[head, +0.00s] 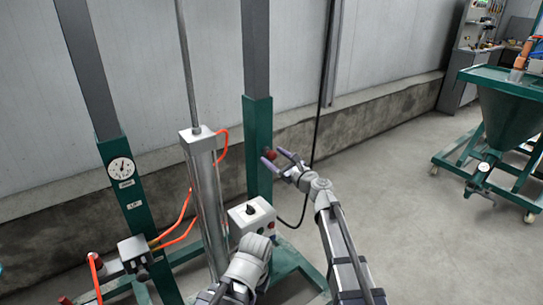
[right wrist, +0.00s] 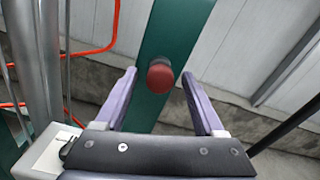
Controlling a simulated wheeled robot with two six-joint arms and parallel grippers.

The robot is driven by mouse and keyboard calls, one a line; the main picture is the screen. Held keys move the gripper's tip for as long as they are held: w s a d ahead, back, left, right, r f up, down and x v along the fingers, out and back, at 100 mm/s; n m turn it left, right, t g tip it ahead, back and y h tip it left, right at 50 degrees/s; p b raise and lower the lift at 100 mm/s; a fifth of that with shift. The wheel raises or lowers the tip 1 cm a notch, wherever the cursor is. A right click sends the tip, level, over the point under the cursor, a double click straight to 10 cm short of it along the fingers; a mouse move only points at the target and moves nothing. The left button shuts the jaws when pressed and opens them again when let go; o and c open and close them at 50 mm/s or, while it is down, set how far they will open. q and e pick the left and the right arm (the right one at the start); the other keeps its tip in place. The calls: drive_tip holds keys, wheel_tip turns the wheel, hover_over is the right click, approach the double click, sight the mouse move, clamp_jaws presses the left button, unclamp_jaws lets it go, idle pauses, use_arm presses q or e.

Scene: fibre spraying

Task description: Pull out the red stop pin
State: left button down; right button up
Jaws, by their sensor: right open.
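The red stop pin (head: 271,153) sticks out of the green post (head: 258,130) to the right of the metal cylinder. In the right wrist view its round red knob (right wrist: 160,76) shows between my fingers, beyond or level with their tips; the exact depth is hard to tell. My right gripper (head: 276,157) is open, with one purple finger on each side of the pin and visible gaps on both sides. It also shows in the right wrist view (right wrist: 158,74), holding nothing. My left gripper is not in view; only a grey part of an arm shows at the bottom.
A white control box (head: 251,217) with a black knob stands below the pin. The metal cylinder (head: 207,195) and orange hoses are left of the post. A gauge (head: 121,169) sits on the left post. A black cable hangs to the right. Open floor lies right, before a green hopper (head: 508,105).

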drive_tip(key=shift+x, duration=0.95)
clamp_jaws()
drive_tip(key=shift+s, duration=0.1)
idle(0.6)
